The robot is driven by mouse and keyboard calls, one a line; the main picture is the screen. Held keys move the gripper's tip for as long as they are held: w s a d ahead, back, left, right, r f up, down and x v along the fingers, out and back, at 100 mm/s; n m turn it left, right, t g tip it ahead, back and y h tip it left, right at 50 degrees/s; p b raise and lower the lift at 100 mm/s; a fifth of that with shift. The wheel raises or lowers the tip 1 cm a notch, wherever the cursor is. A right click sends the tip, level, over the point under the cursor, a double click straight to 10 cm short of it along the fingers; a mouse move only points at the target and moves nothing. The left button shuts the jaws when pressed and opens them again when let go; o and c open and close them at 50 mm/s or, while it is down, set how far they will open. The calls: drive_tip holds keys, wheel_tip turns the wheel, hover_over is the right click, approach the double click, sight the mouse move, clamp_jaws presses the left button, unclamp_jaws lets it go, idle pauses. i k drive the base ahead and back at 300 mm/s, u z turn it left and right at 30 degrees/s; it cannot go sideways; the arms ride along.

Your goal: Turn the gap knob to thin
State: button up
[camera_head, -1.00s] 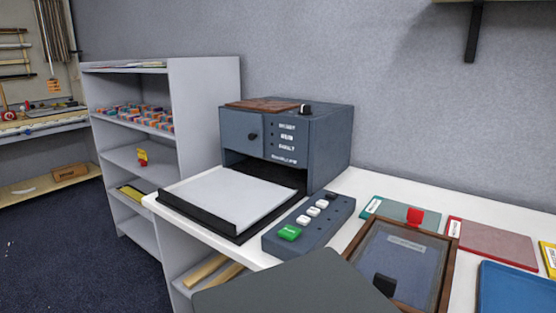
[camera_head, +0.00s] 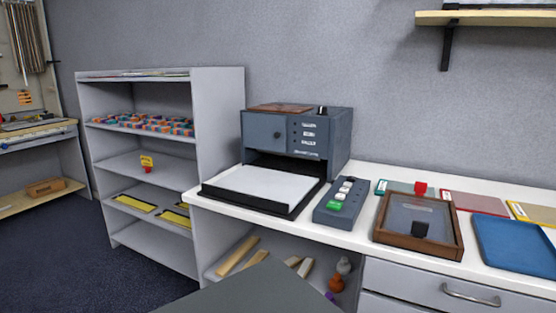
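The grey-blue machine (camera_head: 335,142) stands on the white table against the wall. I cannot read a gap label on either knob or tell a setting. White lettering beside small dark dots (camera_head: 308,134) is on the front, too small to read. A tray with a white sheet (camera_head: 262,186) juts out below. My gripper is not in view.
A button box (camera_head: 342,201) with green and white keys stands right of the tray. A wooden frame (camera_head: 378,232), a blue tray (camera_head: 515,245) and coloured folders (camera_head: 475,203) lie further right. A shelf unit (camera_head: 218,150) stands left. Floor at the lower left (camera_head: 75,260) is clear.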

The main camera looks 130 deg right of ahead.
sight(321, 110)
drive_tip(key=z, duration=1.4)
drive_tip(key=i, duration=0.1)
drive_tip(key=z, duration=3.2)
drive_tip(key=k, duration=0.9)
drive_tip(key=z, duration=0.1)
drive_tip(key=i, duration=1.4)
drive_tip(key=u, duration=0.05)
